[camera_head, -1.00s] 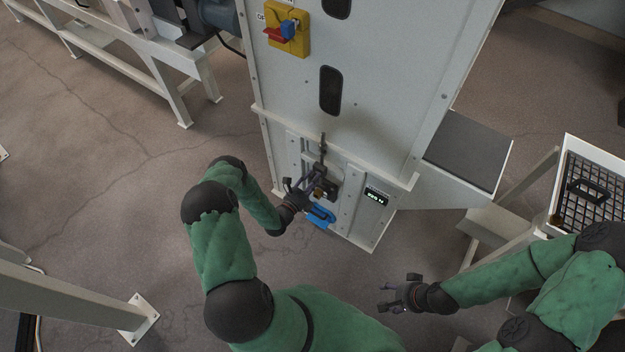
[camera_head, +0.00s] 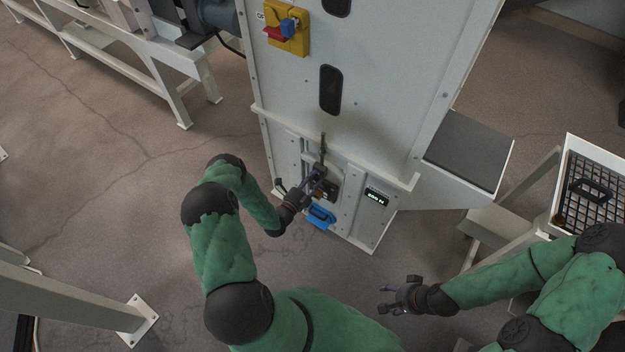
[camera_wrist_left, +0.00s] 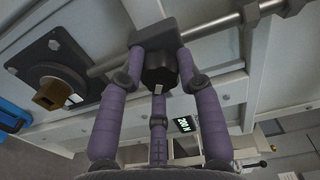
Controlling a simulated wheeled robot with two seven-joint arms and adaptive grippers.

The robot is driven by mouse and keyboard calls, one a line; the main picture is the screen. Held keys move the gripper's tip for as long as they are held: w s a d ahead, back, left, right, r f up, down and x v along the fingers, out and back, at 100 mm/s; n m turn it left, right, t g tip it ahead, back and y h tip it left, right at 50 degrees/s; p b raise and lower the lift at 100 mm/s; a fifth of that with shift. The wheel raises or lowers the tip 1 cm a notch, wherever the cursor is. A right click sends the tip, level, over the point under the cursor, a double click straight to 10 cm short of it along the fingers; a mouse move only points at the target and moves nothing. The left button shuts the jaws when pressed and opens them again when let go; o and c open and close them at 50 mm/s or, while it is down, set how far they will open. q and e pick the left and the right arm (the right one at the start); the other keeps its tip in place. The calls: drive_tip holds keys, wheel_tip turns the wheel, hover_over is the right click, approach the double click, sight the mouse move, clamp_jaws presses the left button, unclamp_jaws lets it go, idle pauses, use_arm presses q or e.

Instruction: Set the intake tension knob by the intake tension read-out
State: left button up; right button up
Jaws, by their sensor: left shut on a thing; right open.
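In the left wrist view, the intake tension knob (camera_wrist_left: 158,72) is a dark faceted knob with a white mark, below a dark block on a steel rod. The purple fingers of my left gripper (camera_wrist_left: 162,76) are shut around it. In the head view, my left gripper (camera_head: 318,176) is at the cabinet's lower front and hides the knob. The intake tension read-out (camera_head: 377,197) is a small black display with pale digits to its right. In the left wrist view, the read-out (camera_wrist_left: 185,124) seems to show 200 N, tilted. My right gripper (camera_head: 391,298) is open and empty, over the floor.
A blue handle (camera_head: 321,217) sits just below my left gripper. A square brass stub on a black plate (camera_wrist_left: 50,96) is left of the knob. A yellow switch box (camera_head: 287,27) is higher on the white cabinet (camera_head: 390,100). A gridded tray (camera_head: 595,188) stands at the right.

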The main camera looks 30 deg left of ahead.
use_arm(q)
drive_tip(key=shift+w+a+r, duration=0.1)
drive_tip(key=shift+a, duration=0.2)
drive_tip(key=o, duration=1.1)
drive_tip(key=shift+o, duration=0.2)
drive_tip(key=shift+d, duration=0.1)
drive_tip(key=s, duration=1.2)
drive_tip(key=shift+a, duration=0.45)
